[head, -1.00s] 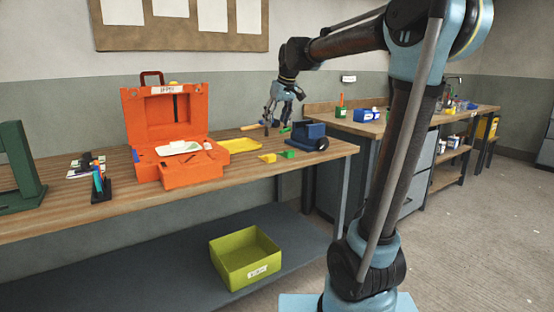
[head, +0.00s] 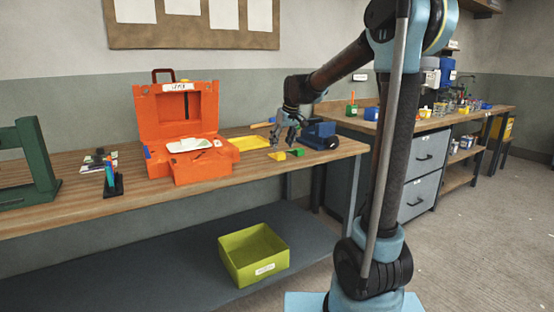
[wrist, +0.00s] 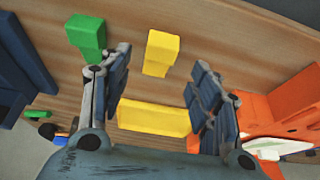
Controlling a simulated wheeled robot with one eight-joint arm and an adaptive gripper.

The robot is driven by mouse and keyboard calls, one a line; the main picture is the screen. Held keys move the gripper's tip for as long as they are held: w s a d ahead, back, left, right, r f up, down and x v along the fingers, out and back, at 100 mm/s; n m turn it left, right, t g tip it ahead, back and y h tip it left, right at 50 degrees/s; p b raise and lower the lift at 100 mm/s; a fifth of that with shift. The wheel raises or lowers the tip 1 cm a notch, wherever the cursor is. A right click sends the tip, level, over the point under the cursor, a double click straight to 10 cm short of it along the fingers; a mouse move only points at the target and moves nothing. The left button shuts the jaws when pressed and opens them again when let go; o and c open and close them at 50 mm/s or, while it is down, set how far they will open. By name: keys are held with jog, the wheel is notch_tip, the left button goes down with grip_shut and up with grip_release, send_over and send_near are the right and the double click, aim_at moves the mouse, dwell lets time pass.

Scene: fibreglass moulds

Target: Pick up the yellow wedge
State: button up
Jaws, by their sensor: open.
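The yellow wedge (head: 277,155) lies on the wooden workbench near its front edge, just left of a green wedge (head: 297,152). My gripper (head: 284,141) is above and slightly behind the yellow wedge in the head view, pointing down, open and empty. In the wrist view the yellow wedge (wrist: 162,54) lies on the wood beyond the gap between my open fingers (wrist: 160,78), apart from them. The green wedge (wrist: 87,36) is past the left finger there.
A blue vise (head: 320,136) stands right of the wedges. A wooden-handled tool (head: 261,125) lies behind. A lime bin (head: 254,256) sits on the lower shelf.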

aim_at(276, 154)
jog(key=shift+x, duration=2.5)
jog(key=shift+w+a, duration=0.1)
jog(key=shift+w, duration=0.05)
jog(key=c, duration=1.1)
